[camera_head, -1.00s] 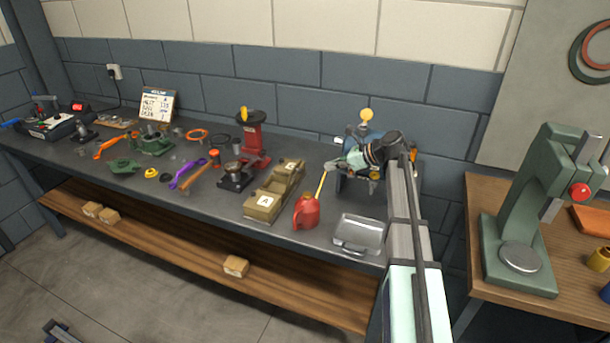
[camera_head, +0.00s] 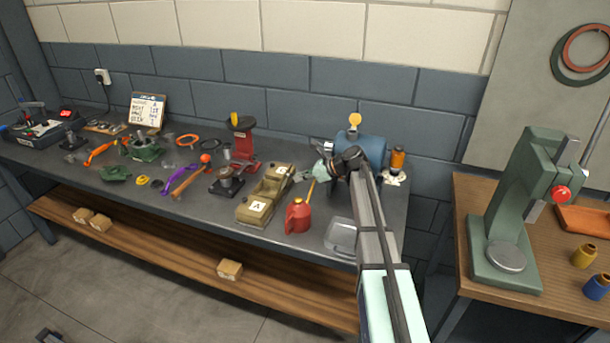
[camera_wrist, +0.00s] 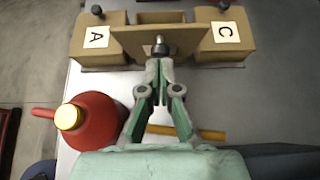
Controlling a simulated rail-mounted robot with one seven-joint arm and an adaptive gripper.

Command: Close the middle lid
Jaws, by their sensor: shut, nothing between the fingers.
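The tan casing (camera_head: 250,213) stands on the grey bench; in the wrist view its left block (camera_wrist: 92,52) is labelled A and its right block (camera_wrist: 228,52) C. Between them the middle compartment (camera_wrist: 162,17) shows partly uncovered. The middle lid (camera_wrist: 135,42) is a tan panel on the gripper's side of that opening, with a dark, pale-tipped knob (camera_wrist: 160,49) facing me. My gripper (camera_wrist: 161,68) is shut and empty, its tips right at the knob; I cannot tell whether they touch. In the head view my gripper (camera_head: 314,174) is right of the casing.
A red oil can (camera_head: 298,215) with a yellow cap stands close to my gripper's left in the wrist view. A grey metal tray (camera_head: 341,237) lies at the bench's front edge. A blue drum-shaped machine (camera_head: 366,148) stands behind my arm. A red stand (camera_head: 243,145) is behind the casing.

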